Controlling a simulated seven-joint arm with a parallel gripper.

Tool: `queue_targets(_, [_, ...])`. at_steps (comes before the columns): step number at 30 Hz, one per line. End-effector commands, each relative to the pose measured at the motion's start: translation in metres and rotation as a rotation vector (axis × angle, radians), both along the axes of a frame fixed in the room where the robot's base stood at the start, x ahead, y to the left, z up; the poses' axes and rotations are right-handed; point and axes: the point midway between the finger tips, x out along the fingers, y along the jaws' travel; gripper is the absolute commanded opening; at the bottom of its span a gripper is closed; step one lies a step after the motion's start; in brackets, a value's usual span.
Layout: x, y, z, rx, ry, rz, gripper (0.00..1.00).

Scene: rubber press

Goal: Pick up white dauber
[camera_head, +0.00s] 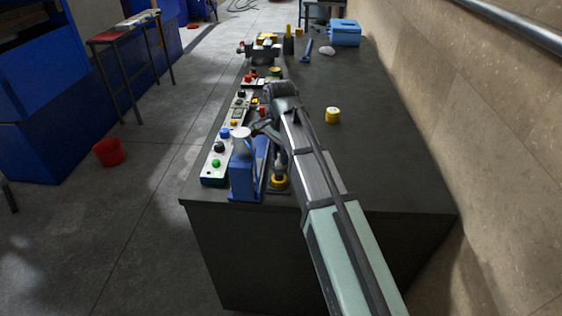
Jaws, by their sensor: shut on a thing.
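My gripper (256,129) is over the near left end of the dark workbench (375,180), reaching left from my arm. It is shut on a small pale, round-topped piece (242,133), which appears to be the white dauber. The piece shows just above the blue press stand (243,175). I cannot tell whether it touches the stand, and the fingertips are too small to make out clearly.
A control panel (214,166) with coloured buttons runs along the bench's left edge. A dark fixture with a yellow base (279,182) stands right of the press. The bench's right side is mostly clear.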

Motion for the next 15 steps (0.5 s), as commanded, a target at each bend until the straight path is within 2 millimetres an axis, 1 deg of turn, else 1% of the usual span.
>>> queue_targets(1, [-0.0001,-0.0001,-0.0001,0.000,0.000,0.000,0.21])
queue_targets(6, [-0.0001,-0.0001,-0.0002,0.000,0.000,0.000,0.05])
queue_targets(8, [-0.0001,-0.0001,-0.0003,0.000,0.000,0.000,0.00])
queue_targets(15, [-0.0003,-0.0001,-0.0005,-0.001,0.001,0.000,0.00])
